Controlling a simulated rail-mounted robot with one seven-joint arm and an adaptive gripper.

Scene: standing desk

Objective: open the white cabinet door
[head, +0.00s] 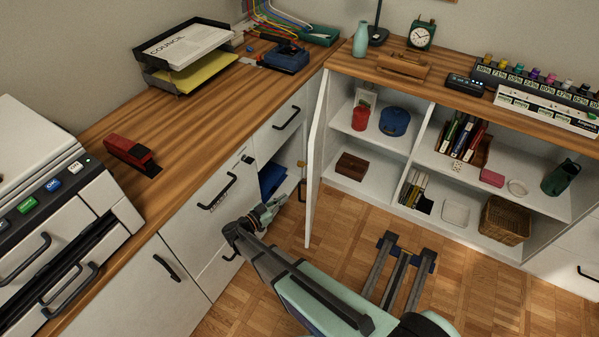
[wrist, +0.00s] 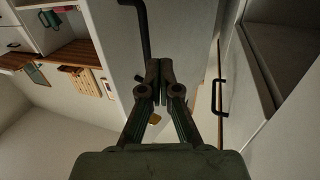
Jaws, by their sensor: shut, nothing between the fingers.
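The white cabinet door (head: 316,165) stands swung out from the left end of the open shelf unit, seen almost edge-on in the head view. In the wrist view it is the pale panel (wrist: 190,35) ahead of my fingers, with a dark bar handle (wrist: 145,35) at the top. In the head view a dark handle (head: 301,191) shows on the door's left side. My gripper (head: 274,206) is left of the door, in the corner by the left cabinets. Its fingers (wrist: 160,68) are shut and empty, close beside the handle's end; I cannot tell whether they touch.
The left cabinets (head: 222,190) have dark bar handles; an open compartment there holds a blue thing (head: 272,179). The shelf unit's interior (head: 375,160) is exposed, with boxes, books and a wicker basket (head: 504,220). Wooden floor (head: 345,225) is clear near the door's foot.

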